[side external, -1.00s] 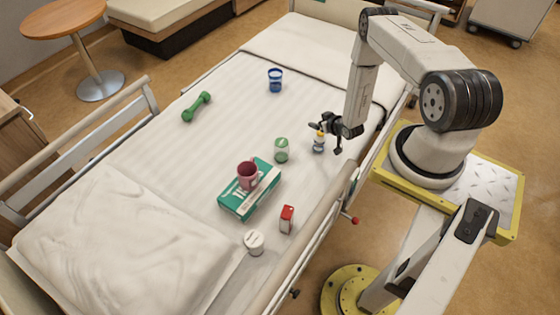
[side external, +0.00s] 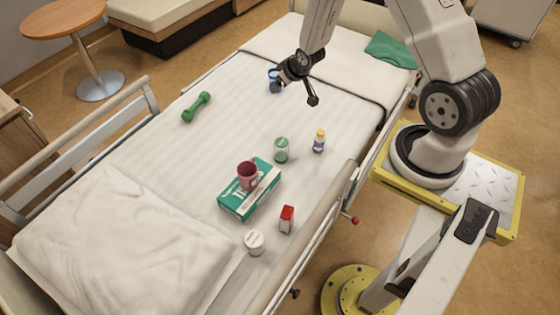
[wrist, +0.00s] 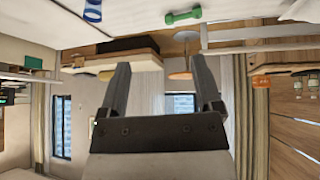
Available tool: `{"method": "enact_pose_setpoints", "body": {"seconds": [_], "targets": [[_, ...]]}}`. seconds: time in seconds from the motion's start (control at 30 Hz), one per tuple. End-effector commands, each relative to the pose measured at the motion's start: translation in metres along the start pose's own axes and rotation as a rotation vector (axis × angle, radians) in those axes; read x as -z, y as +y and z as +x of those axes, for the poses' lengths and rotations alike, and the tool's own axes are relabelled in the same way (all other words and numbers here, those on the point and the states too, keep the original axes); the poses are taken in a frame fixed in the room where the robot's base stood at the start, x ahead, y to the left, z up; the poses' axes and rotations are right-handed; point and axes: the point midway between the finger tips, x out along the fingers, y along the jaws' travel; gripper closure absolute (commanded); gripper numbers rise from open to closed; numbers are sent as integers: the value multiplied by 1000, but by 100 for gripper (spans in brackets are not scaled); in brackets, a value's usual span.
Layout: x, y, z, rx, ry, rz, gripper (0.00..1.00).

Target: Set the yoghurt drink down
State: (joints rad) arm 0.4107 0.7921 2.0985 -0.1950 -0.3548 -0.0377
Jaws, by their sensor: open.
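The small white bottle with a yellow cap and a blue band (side external: 319,142), which looks like the yoghurt drink, stands upright on the bed. Nothing touches it. My gripper (side external: 297,92) is up and to the left of it in the side view, near the blue cup, clear of the bottle. In the wrist view my gripper (wrist: 162,75) shows two spread fingers with nothing between them. The bottle is not in the wrist view.
A green-labelled jar (side external: 281,149) stands left of the bottle. A red-and-white carton (side external: 286,219), white tub (side external: 254,242), blue cup (side external: 273,84), green dumbbell (side external: 196,107) and green cloth (side external: 390,50) are also on the bed.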

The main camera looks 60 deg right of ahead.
Motion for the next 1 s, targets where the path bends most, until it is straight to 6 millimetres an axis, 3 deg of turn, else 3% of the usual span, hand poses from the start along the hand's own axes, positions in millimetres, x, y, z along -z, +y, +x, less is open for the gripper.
{"method": "enact_pose_setpoints", "body": {"seconds": [0.1,0.37,0.8,1.0], "targets": [[8,-22,-29,17,-39,-21,17],[6,-64,-91,52,-136,-59,17],[-35,-119,-193,118,-300,-125,17],[-53,-130,-218,137,-348,-143,17]]}}
